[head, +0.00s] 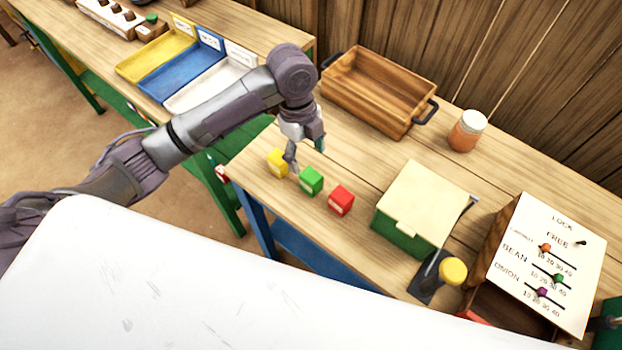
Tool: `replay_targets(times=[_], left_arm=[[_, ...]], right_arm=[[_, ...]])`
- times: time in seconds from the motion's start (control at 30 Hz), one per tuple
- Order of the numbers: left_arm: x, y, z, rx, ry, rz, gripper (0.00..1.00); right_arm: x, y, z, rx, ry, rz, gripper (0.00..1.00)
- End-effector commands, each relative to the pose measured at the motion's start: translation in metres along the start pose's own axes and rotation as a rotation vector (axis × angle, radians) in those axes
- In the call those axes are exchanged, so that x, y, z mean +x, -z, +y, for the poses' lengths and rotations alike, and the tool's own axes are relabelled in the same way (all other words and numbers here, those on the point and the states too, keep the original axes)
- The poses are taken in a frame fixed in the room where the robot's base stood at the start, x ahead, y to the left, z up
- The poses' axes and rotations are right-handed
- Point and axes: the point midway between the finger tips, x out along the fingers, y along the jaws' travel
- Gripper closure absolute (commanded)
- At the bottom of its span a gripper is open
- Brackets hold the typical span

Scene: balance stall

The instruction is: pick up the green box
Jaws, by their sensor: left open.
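The small green box (311,181) stands on the wooden bench with a pale label on its front. It sits between a yellow box (278,163) on its left and a red box (341,200) on its right. My left gripper (306,160) comes in from the left and points down just behind and above the green box. Its fingers are apart with nothing between them. One fingertip overlaps the gap between the yellow and green boxes in the picture; I cannot tell whether it touches either. My right gripper is not in view.
A wooden crate (375,88) and an orange jar (467,131) stand behind. A larger green box with a cream lid (425,200), a yellow-topped stand (453,271) and a slider board (545,262) are to the right. Yellow, blue and white trays (183,72) lie left.

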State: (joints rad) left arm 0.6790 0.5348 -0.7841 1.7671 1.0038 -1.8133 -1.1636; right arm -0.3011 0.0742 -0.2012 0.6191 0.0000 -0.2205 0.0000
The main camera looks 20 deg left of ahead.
Motion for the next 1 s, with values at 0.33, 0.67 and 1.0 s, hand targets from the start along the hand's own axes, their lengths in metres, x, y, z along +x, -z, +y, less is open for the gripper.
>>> replay_targets(times=[0.33, 0.67, 1.0], left_arm=[[0.052, 0.001, 0.000, -0.003, 0.002, 0.001, 0.29], [0.089, 0.003, 0.001, -0.004, 0.000, 0.003, 0.29], [0.107, 0.002, 0.000, -0.002, 0.004, 0.000, 0.29]], right_arm=[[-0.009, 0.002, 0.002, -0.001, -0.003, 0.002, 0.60], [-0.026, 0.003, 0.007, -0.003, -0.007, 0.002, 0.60], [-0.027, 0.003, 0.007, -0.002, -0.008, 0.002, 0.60]])
